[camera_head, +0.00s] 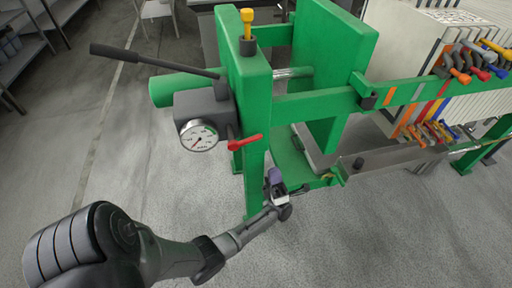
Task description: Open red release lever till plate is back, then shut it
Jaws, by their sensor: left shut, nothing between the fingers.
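The red release lever (247,142) sticks out to the right from the dark pump block (205,108), just beside the round pressure gauge (199,136). My left gripper (279,184) is below and to the right of the lever, apart from it in the picture, in front of the green frame's lower part. It is shut and empty. The thick green plate (345,75) stands to the right of the green end stand (250,75), with a gap between them bridged by a shiny rod (293,73). My right gripper is out of view.
A long dark pump handle (150,60) reaches left from the block. A green rail (320,103) and a grey tray (385,160) run right, towards coloured hose taps (470,65) and pale filter plates. Shelving stands far left. The floor at left and front is clear.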

